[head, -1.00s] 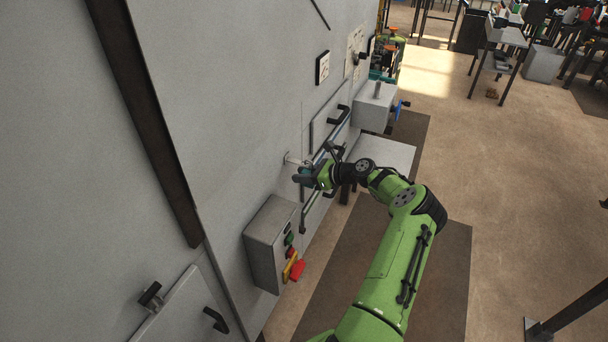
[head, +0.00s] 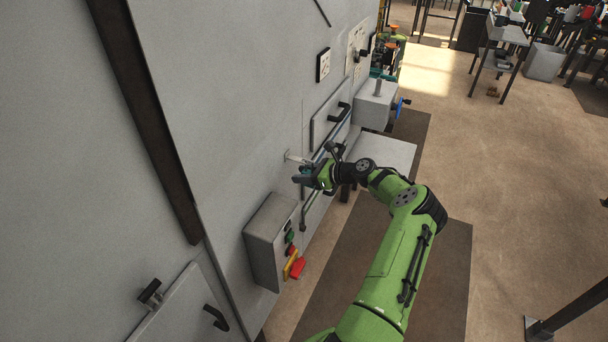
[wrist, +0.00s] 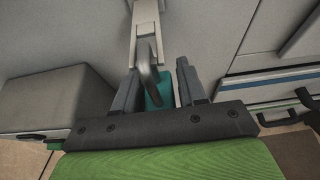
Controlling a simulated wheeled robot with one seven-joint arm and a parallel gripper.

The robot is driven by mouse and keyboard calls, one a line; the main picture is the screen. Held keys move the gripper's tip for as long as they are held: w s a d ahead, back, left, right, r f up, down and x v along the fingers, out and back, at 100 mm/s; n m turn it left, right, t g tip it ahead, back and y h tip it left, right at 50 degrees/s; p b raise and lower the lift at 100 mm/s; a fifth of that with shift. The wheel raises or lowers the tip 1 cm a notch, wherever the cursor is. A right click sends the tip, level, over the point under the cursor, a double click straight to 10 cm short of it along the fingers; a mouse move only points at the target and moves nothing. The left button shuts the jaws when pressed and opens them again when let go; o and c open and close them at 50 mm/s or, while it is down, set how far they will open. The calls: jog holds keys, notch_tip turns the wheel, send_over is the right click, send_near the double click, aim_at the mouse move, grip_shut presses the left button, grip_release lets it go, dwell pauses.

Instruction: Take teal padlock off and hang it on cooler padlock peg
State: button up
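The teal padlock (wrist: 160,92) shows in the wrist view between the two fingers of my gripper (wrist: 158,82). Its grey shackle (wrist: 149,68) rises in front of the body and loops at the end of a pale grey hasp or peg (wrist: 146,28). The fingers stand on either side of the padlock body. Whether they press on it cannot be told. In the head view my gripper (head: 304,178) is at the wall panel, just below the pale hasp (head: 298,159). The cooler padlock peg cannot be made out for certain.
A grey control box (head: 268,240) with buttons and a red-yellow switch stands left of and below my gripper. Dark handles and a rail run along the panel. A grey box with a blue handwheel (head: 376,104) juts out beyond. Open floor lies to the right.

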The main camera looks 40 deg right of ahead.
jog(key=o, duration=0.3)
jog(key=b+v, duration=0.1)
jog(key=v, duration=1.4)
jog(key=shift+s+r+b, duration=0.2)
jog(key=shift+s+b, duration=0.15)
jog(key=shift+b, duration=0.05)
jog(key=shift+d, duration=0.1)
